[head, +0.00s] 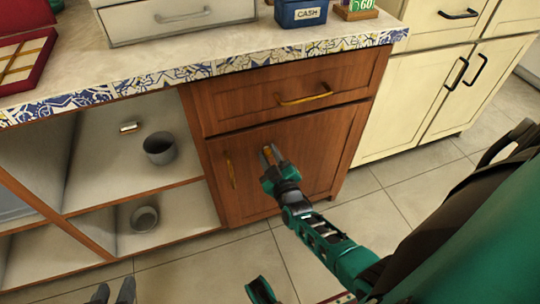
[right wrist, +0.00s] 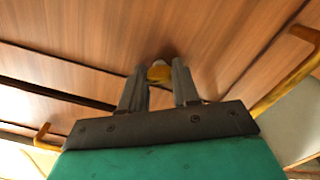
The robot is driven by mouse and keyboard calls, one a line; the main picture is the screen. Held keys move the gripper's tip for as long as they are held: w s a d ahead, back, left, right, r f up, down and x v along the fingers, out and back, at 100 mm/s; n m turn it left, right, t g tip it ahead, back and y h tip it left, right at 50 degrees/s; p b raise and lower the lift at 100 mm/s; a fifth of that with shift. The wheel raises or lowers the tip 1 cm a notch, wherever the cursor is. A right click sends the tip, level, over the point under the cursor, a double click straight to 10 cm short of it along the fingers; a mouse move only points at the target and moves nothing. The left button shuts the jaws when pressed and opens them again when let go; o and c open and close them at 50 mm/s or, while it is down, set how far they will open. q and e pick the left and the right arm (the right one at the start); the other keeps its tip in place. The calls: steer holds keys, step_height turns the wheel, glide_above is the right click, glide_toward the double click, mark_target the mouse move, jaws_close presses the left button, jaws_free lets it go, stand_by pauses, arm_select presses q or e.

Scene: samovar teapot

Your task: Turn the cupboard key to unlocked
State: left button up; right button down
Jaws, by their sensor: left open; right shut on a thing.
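The cupboard door (head: 245,195) is brown wood, below a drawer, and stands closed. My right gripper (head: 270,157) is at the upper part of this door, its fingers pointing at the wood. In the right wrist view, my right gripper (right wrist: 160,80) is shut on the small brass key (right wrist: 158,73), which sits between its fingertips close to the door face. The fingers hide much of the key and its lock, so I cannot tell which way the key is turned. My left gripper (head: 113,292) is open and empty at the bottom left of the head view, over the floor.
A brass door handle (head: 230,170) is left of the key, and a drawer handle (head: 305,99) is above it. Open shelves on the left hold grey cups (head: 159,149). A tiled-edge counter (head: 200,60) overhangs. Cream cupboards (head: 420,100) stand right; the floor (head: 390,205) is clear.

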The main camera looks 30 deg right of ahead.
steer(key=m, duration=0.6)
steer(key=shift+m, duration=0.3)
stand_by(0.4)
steer(key=c, duration=0.8)
jaws_free()
steer(key=shift+s, duration=0.2)
